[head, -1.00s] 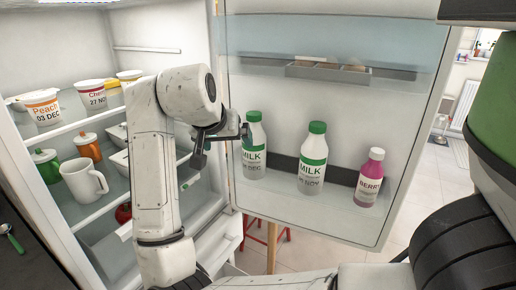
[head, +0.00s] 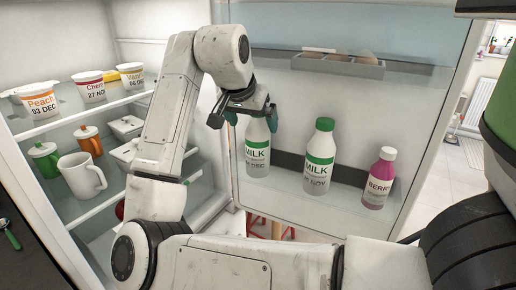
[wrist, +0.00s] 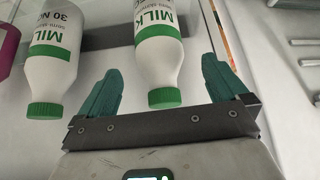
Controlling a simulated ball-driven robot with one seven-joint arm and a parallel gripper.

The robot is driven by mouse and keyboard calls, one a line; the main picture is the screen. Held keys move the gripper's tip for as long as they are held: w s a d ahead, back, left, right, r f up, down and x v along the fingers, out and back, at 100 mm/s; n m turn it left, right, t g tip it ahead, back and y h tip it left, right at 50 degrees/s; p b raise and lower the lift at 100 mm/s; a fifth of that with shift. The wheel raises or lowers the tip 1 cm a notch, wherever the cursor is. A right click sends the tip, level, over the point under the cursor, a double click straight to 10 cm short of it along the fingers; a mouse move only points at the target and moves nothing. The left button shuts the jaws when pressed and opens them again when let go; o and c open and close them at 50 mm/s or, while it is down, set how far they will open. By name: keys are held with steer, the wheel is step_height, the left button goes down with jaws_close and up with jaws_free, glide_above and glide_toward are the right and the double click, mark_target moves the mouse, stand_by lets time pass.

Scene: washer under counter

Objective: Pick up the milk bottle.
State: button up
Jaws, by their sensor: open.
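Two white milk bottles with green labels stand in the fridge door shelf. The left milk bottle (head: 257,158) has its top hidden behind my gripper (head: 251,119) in the head view. The right milk bottle (head: 319,160) has a green cap and stands clear. The other milk bottle (wrist: 52,60) is outside the fingers, to the left.
A pink berry bottle (head: 378,180) stands right of the milk bottles. A grey tray (head: 338,65) is higher on the fridge door (head: 420,140).

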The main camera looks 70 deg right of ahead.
mark_target(255, 127)
steer(key=x, duration=0.5)
steer(key=shift+c, duration=0.4)
jaws_close()
stand_by(0.5)
